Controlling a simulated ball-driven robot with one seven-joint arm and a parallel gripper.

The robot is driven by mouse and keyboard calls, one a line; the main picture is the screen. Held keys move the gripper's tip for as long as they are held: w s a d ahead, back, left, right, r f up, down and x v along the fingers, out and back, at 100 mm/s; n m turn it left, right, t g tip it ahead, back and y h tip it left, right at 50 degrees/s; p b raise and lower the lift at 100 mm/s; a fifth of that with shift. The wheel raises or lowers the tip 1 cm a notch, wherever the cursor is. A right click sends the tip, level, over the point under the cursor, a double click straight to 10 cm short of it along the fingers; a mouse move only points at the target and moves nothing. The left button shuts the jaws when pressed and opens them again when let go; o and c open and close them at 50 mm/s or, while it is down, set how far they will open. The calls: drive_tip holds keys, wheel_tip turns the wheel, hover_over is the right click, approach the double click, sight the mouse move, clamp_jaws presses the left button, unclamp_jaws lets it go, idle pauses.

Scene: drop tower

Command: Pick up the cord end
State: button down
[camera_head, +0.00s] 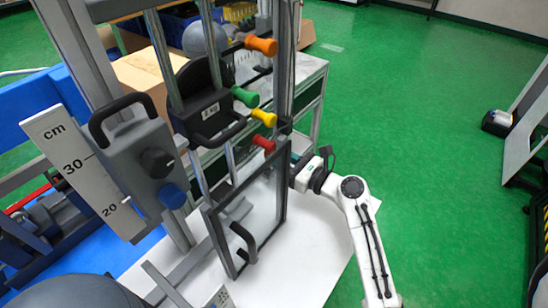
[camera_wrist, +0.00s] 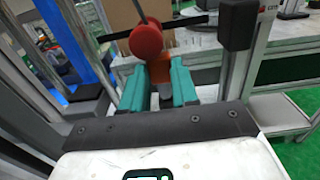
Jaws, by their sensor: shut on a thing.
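My gripper (camera_wrist: 156,72) has teal fingers that close around the base of a red knob (camera_wrist: 147,43) in the wrist view. The red knob also shows in the head view (camera_head: 264,144), at the right post of the drop tower, just left of my white wrist. A thin dark line (camera_wrist: 141,12) rises behind the knob; I cannot tell whether it is a cord. No loose cord end can be made out clearly. In the head view my fingers are mostly hidden by the tower frame.
Orange (camera_head: 261,46), green (camera_head: 246,97) and yellow (camera_head: 264,117) knobs stick out above the red one. A clear framed door (camera_head: 262,212) with a black handle stands below. A cm scale (camera_head: 85,170) is at the left.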

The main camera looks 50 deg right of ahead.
drive_tip(key=s, duration=1.6)
drive_tip(key=shift+d+r, duration=0.3)
drive_tip(key=shift+d, duration=0.1)
drive_tip(key=shift+r+p, duration=1.2)
drive_tip(key=shift+p, duration=0.95)
drive_tip(key=s+p, duration=0.2)
drive_tip(key=s, duration=0.5)
drive_tip(key=shift+s+d, duration=0.15)
drive_tip(key=shift+s, duration=0.1)
